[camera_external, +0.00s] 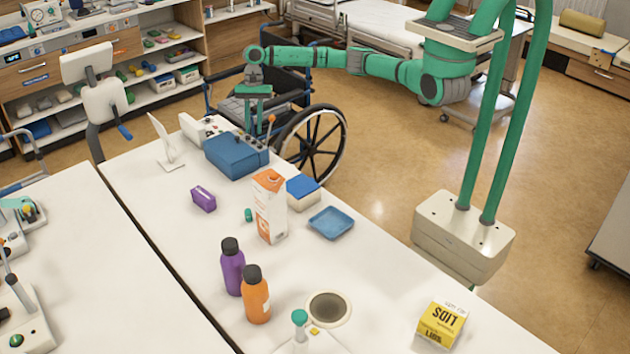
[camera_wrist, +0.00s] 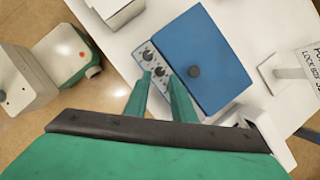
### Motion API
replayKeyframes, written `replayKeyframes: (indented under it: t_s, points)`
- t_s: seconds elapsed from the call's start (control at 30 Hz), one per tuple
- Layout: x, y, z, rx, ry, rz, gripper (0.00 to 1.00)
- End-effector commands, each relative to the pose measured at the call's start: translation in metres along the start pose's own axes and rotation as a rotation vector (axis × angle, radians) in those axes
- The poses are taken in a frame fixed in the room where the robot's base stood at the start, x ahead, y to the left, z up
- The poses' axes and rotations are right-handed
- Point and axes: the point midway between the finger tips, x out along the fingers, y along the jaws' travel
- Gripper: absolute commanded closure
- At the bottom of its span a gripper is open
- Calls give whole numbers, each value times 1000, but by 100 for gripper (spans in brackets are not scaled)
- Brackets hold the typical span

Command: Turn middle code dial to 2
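The blue lock box (camera_external: 236,158) stands on the white table at its far end. The middle dial (camera_wrist: 160,72) shows between my fingertips; the lower dial is partly hidden by a finger. My gripper (camera_wrist: 160,76) has its two green fingers apart. In the external view my gripper (camera_external: 256,118) hangs over the back of the box. I cannot tell whether the fingers touch the dial, and the dial numbers are unreadable.
A white sign (camera_wrist: 308,65) with "LOCK BOX" lettering stands beside the box. A purple block (camera_external: 203,198), an orange-white carton (camera_external: 269,205), a blue-topped box (camera_external: 303,192), a blue tray (camera_external: 331,222) and bottles stand on the table. A wheelchair (camera_external: 312,140) is behind it.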

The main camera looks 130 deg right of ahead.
Motion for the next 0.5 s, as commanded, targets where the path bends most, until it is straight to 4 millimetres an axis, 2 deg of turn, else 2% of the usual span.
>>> replayKeyframes:
  t_s: [0.03, 0.2, 0.5]
  points:
    - [8, 1, 1, -1, -2, 2, 77]
    - [25, 0, 0, 0, -1, 1, 77]
    - [31, 0, 1, 0, -1, 0, 77]
